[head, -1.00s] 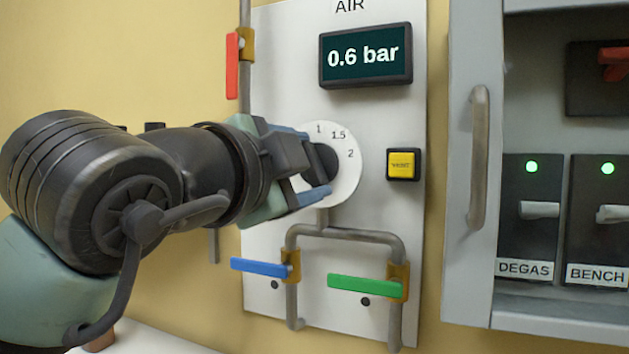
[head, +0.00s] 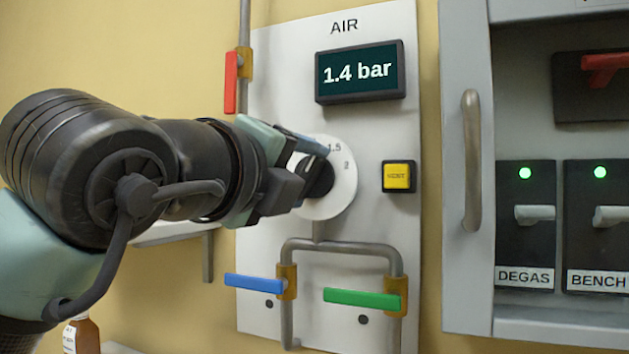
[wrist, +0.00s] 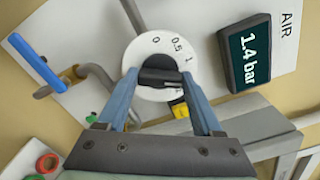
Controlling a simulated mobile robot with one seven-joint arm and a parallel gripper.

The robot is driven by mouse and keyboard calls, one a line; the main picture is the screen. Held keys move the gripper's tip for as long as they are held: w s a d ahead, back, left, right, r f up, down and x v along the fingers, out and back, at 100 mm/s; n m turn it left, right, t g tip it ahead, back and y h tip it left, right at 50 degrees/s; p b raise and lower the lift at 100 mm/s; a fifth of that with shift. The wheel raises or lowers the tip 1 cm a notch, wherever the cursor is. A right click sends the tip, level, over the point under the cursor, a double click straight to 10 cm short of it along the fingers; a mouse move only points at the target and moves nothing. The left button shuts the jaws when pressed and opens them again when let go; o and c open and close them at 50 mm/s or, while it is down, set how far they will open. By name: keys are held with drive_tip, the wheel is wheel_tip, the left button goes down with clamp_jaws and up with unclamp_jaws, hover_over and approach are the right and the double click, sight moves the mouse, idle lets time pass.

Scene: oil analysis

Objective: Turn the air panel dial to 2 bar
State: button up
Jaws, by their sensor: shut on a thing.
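The air panel (head: 290,70) is a white board on the yellow wall. Its display (head: 358,72) reads 1.4 bar. The dial has a white scale disc (head: 343,188) with 1.5 and 2 visible in the head view, and 0, 0.5 and 1 visible on the disc in the wrist view (wrist: 146,50). My gripper (head: 318,165) is shut on the dial's black knob (head: 320,178), one finger on each side. The knob also shows between the fingers in the wrist view (wrist: 160,76). My gripper hides the left part of the scale in the head view.
A yellow button (head: 398,176) sits right of the dial. A red valve handle (head: 231,82) is upper left; blue (head: 253,284) and green (head: 361,299) handles are below. An open grey cabinet with a door handle (head: 471,160) and switches (head: 526,220) stands at right.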

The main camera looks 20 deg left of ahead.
drive_tip(key=m, duration=0.3)
drive_tip(key=shift+m, duration=2.6)
drive_tip(key=shift+f, duration=0.1)
drive_tip(key=o, duration=1.4)
drive_tip(key=shift+c, duration=0.2)
drive_tip(key=shift+d, duration=0.1)
